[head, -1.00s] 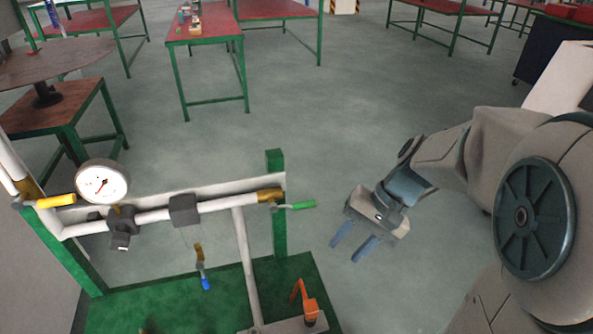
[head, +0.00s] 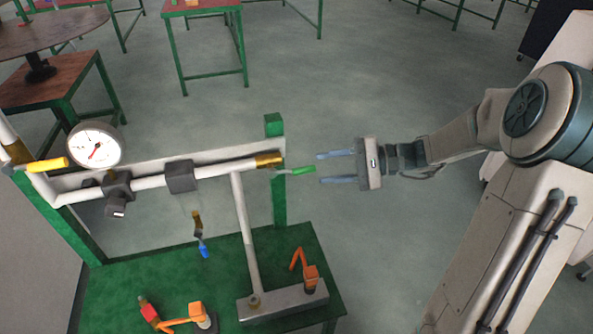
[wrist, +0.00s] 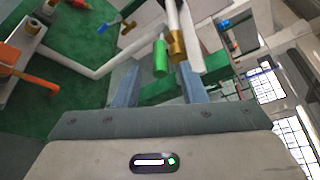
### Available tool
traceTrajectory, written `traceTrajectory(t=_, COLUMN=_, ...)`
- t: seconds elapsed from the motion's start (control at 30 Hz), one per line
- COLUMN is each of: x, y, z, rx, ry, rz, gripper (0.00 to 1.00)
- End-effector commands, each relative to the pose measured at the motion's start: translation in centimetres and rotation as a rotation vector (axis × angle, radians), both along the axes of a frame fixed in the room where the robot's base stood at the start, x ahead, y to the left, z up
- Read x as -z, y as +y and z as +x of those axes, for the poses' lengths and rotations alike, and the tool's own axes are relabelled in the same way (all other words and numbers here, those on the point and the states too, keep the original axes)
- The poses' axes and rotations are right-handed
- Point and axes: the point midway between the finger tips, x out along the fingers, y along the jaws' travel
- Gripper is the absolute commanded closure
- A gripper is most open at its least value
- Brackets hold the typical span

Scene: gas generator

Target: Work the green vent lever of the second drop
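The green vent lever (head: 298,170) sticks out to the right from the brass fitting (head: 269,160) at the right end of the white pipe. In the wrist view the green lever (wrist: 160,58) lies ahead of the fingers, within the gap between them, beside the brass fitting (wrist: 177,44). My gripper (head: 337,167) is open and empty, its two blue fingers pointing left toward the lever. In the head view the lever's tip ends just short of the fingertips, and they look apart. The gripper also shows in the wrist view (wrist: 159,84).
A yellow-handled lever (head: 47,164) and a round gauge (head: 95,144) are at the left of the pipe. A blue-handled lever (head: 203,251) hangs below it. Orange robot models (head: 308,272) stand on the green table (head: 130,277). A green post (head: 279,195) rises behind the fitting.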

Motion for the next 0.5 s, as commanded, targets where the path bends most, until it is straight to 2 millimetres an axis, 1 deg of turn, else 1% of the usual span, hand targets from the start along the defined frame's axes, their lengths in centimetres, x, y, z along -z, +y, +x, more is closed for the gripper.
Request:
traceTrajectory(t=0.03, x=0.3, y=1.2, z=0.0, rx=-0.005, ry=0.001, rz=0.001, gripper=0.62)
traceTrajectory(t=0.2, x=1.0, y=4.5, z=0.2, rx=-0.004, ry=0.001, rz=0.0, gripper=0.62)
traceTrajectory(t=0.33, x=1.4, y=6.3, z=0.3, rx=-0.004, ry=0.002, rz=0.001, gripper=0.62)
traceTrajectory(t=0.5, x=1.6, y=7.5, z=0.3, rx=-0.001, ry=0.0, rz=0.0, gripper=0.62)
